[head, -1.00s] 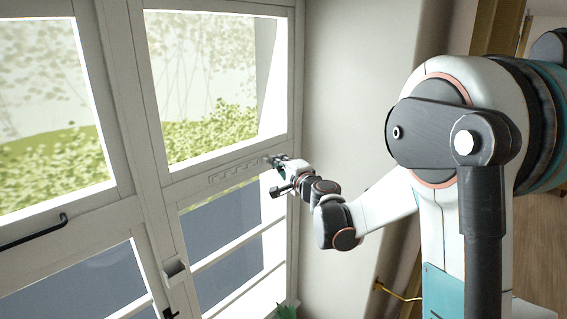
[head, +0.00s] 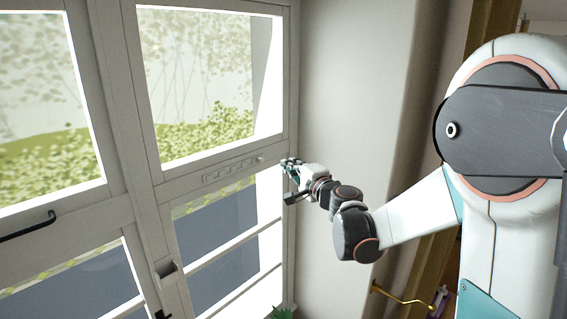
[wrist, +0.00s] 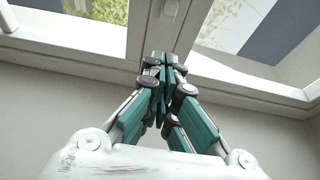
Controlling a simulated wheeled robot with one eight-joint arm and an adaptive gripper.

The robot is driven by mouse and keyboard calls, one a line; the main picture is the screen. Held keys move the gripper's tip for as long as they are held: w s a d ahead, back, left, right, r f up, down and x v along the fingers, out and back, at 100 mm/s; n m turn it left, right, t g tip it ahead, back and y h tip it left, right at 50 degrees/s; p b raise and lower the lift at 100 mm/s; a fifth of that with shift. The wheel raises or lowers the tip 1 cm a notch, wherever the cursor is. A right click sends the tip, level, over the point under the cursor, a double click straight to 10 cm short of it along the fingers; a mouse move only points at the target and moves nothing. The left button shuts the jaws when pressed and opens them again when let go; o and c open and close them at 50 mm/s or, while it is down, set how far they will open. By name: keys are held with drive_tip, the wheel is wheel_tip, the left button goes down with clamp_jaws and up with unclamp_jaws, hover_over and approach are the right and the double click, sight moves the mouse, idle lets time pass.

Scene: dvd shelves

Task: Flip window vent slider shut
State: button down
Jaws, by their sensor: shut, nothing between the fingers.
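The window vent (head: 230,170) is a pale strip with a row of slots on the rail below the upper right pane in the head view. A small knob-like piece (head: 261,159) shows at its right end; I cannot tell the slider's exact setting. My gripper (head: 286,162) is just right of the vent, beside the right frame post, with its fingers together and empty. In the wrist view, the teal and grey fingers (wrist: 164,62) meet in front of the white rail. Part of the vent strip (wrist: 170,9) shows beyond the fingertips, partly hidden by them.
The white window frame (head: 146,140) has a black handle (head: 28,228) at left and a small grey box-like fitting (head: 166,269) lower down. A plain wall (head: 345,90) stands right of the window. A plant tip (head: 284,313) and a yellow rail (head: 402,298) show low down.

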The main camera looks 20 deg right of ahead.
drive_tip(key=s, duration=0.1)
drive_tip(key=s+d, duration=0.1)
drive_tip(key=s, duration=0.1)
drive_tip(key=shift+d+f, duration=0.15)
drive_tip(key=shift+d, duration=0.05)
drive_tip(key=shift+a, duration=0.1)
